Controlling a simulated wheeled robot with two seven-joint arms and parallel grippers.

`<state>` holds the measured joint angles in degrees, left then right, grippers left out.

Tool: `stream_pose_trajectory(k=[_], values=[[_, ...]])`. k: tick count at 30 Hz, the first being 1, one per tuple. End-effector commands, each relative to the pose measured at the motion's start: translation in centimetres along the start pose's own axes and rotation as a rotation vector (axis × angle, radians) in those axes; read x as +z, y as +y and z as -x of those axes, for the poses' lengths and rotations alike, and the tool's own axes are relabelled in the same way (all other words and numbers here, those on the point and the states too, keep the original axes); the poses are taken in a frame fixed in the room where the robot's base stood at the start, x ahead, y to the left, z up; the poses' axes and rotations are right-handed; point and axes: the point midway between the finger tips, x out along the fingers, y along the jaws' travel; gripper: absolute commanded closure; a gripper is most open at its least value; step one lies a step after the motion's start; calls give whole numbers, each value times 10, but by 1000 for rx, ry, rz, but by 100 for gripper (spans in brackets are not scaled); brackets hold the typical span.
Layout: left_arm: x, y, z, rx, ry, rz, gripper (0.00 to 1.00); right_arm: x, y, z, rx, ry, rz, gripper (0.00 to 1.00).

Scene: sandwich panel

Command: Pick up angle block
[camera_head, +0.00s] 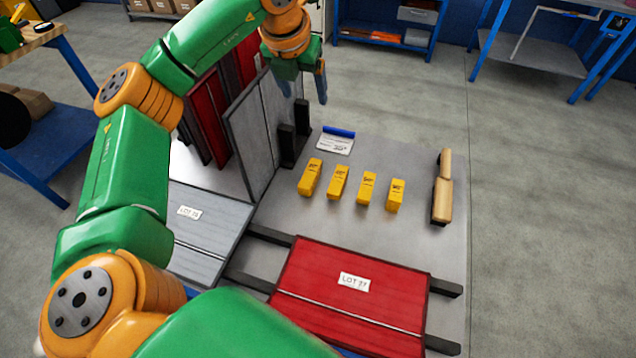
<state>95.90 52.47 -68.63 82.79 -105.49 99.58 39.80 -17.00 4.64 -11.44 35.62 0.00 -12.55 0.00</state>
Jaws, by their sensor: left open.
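Several yellow angle blocks stand in a row on the grey metal table: one at the left (310,178), two in the middle (338,183) (366,189), and one at the right (395,196). Each has dark markings on top, too small to read. My left gripper (305,94) is open and empty, pointing down above the table's far left part, beyond the blocks and near the black upright posts. It is apart from the blocks. My right gripper is not in view.
A red panel (325,312) labelled LOT 27 lies on black rails at the front. A grey panel (217,212) lies left. Upright panels (256,130) stand behind, beside black posts (287,147). A card (335,144) and a wooden-handled tool (443,190) lie near the blocks.

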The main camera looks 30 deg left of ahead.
Motion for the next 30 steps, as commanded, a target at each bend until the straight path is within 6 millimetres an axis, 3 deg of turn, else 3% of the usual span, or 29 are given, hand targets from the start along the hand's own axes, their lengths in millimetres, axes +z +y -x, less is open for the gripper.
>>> stream_pose_trajectory(k=[1,5,12,15,18,23,30], values=[[-11,0,-27,0,0,0,25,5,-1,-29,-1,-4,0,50],[-27,0,-66,-1,0,-1,25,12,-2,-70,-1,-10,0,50],[-67,-1,-162,-2,0,-2,25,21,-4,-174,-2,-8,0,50],[-81,-1,-195,-3,0,-2,25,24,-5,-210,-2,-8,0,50],[-85,-1,-205,-3,0,-2,25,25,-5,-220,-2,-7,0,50],[-84,-1,-216,-1,2,-2,25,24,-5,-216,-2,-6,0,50],[-90,2,-260,-2,4,-2,25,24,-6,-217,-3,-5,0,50]])
